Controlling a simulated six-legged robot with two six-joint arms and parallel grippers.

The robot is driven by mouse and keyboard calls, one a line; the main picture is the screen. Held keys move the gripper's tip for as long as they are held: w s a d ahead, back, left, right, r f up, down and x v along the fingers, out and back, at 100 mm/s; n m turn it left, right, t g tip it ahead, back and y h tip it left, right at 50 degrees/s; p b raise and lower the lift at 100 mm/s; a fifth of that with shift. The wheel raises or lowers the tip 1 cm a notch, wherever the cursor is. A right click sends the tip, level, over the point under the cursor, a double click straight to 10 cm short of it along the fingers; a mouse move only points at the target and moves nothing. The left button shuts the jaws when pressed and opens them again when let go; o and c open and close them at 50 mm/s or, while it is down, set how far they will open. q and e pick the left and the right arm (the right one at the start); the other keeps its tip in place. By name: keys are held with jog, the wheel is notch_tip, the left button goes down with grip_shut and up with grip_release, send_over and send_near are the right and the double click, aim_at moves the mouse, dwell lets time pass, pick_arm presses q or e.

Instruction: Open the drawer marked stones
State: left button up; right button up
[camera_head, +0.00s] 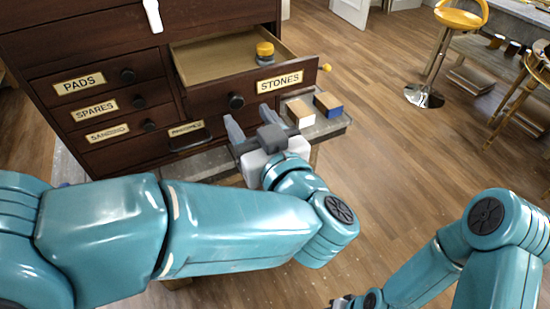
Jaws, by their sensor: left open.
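The drawer marked STONES (208,103) is in a dark wooden cabinet and stands pulled out, its pale interior showing. Its label (280,82) is on the front, to the right of a round black knob (236,101). A yellow-topped grey object (264,52) is inside the drawer near the front. My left gripper (250,118) is open, its two fingers pointing up at the drawer front just below the knob. Nothing shows between the fingers, and contact with the knob cannot be told. My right gripper (341,302) barely shows at the bottom edge, mostly cut off.
Drawers marked PADS (78,84), SPARES (95,110) and SANDING (107,132) are shut at the left. A white-and-wood block (300,112) and a blue-and-wood block (328,105) sit on a grey ledge (328,127). A yellow stool (460,14) stands far right. Open floor lies between.

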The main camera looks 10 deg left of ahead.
pick_arm(q)
jog(key=b+v, duration=0.1)
jog(key=v, duration=1)
jog(key=shift+b, duration=0.3)
